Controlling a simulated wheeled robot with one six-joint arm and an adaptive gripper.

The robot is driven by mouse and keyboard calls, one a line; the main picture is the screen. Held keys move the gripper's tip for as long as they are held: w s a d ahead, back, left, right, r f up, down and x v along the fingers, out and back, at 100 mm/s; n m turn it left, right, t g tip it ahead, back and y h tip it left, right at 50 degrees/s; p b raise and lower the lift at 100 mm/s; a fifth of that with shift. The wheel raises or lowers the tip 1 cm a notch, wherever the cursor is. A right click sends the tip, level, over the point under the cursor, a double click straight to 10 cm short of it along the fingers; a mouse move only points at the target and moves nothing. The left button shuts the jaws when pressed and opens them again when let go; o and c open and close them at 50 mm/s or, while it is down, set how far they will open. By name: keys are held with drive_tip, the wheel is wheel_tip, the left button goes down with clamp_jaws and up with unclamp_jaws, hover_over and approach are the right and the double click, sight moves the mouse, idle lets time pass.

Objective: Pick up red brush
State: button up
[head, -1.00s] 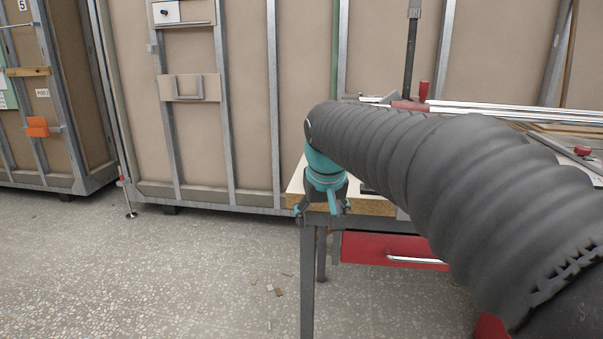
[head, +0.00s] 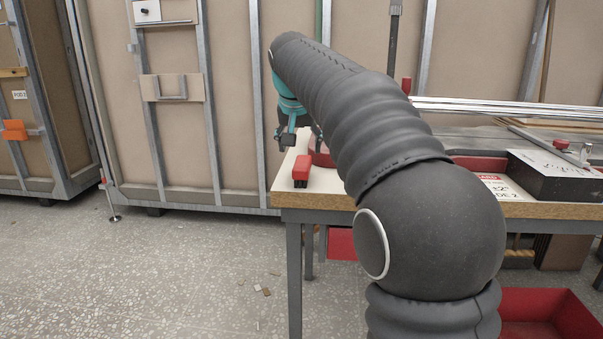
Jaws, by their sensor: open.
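A small red block-like thing (head: 302,167), which may be the red brush, lies near the left corner of the workbench (head: 340,198). My gripper (head: 301,138), below a teal wrist part, hangs above and just behind this red thing in the head view. It is open, with nothing seen between its fingers, and appears apart from the red thing. My arm hides part of the gripper and the bench behind it.
Another red thing (head: 322,156) shows partly behind my arm. A dark box with a white top (head: 556,168) and long metal rails (head: 500,108) are on the bench at right. A red bin (head: 548,312) stands below. The floor at left is mostly clear.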

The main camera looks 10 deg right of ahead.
sight(302, 162)
drive_tip(key=shift+x, duration=4.3)
drive_tip(key=shift+s, duration=0.1)
drive_tip(key=c, duration=1.3)
